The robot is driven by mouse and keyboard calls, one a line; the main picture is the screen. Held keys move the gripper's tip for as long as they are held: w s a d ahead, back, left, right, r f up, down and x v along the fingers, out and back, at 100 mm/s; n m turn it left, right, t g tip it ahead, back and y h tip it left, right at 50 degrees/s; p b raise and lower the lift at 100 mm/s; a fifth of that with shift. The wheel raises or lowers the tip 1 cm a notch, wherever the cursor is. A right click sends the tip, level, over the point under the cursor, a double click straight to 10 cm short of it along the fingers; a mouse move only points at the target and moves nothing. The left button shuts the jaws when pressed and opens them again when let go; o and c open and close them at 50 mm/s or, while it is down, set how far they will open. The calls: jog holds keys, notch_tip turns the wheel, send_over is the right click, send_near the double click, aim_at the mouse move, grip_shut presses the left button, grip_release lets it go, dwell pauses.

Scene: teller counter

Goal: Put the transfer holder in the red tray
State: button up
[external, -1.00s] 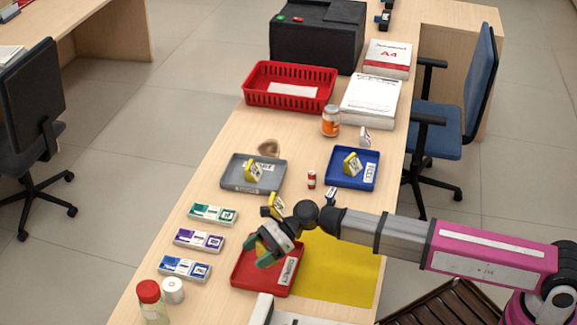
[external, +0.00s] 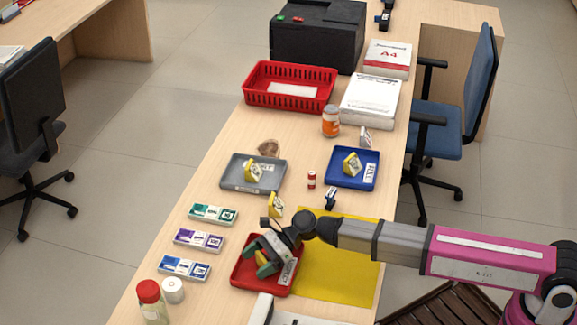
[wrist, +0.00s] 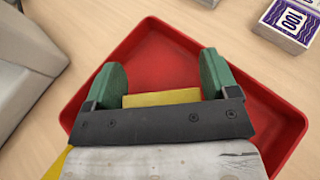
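The red tray (external: 240,277) lies on the counter, partly on the yellow mat; its rim also shows in the wrist view (wrist: 283,155). My gripper (external: 262,258) is low over the tray, fingers pointing down into it. In the wrist view, a yellow holder (wrist: 160,98) fills the gap between the green fingertips (wrist: 160,85), and both fingers appear to touch it. Its label is hidden, so I cannot read whether it is the transfer holder. I cannot tell whether it touches the tray floor. Another yellow holder (external: 275,204) stands on the counter just beyond the tray.
A grey tray (external: 235,183) and a blue tray (external: 338,180) each hold a yellow holder. Several banknote stacks (external: 198,239) lie left of the red tray. A red-capped jar (external: 151,302) and white roll (external: 173,290) stand near the front left.

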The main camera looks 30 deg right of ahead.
jog(key=shift+o, duration=0.5)
jog(key=shift+d+r, duration=0.1)
jog(key=shift+r, duration=0.1)
jog(key=v, duration=1.1)
jog(key=shift+d+r, duration=0.1)
jog(key=shift+d, duration=0.3)
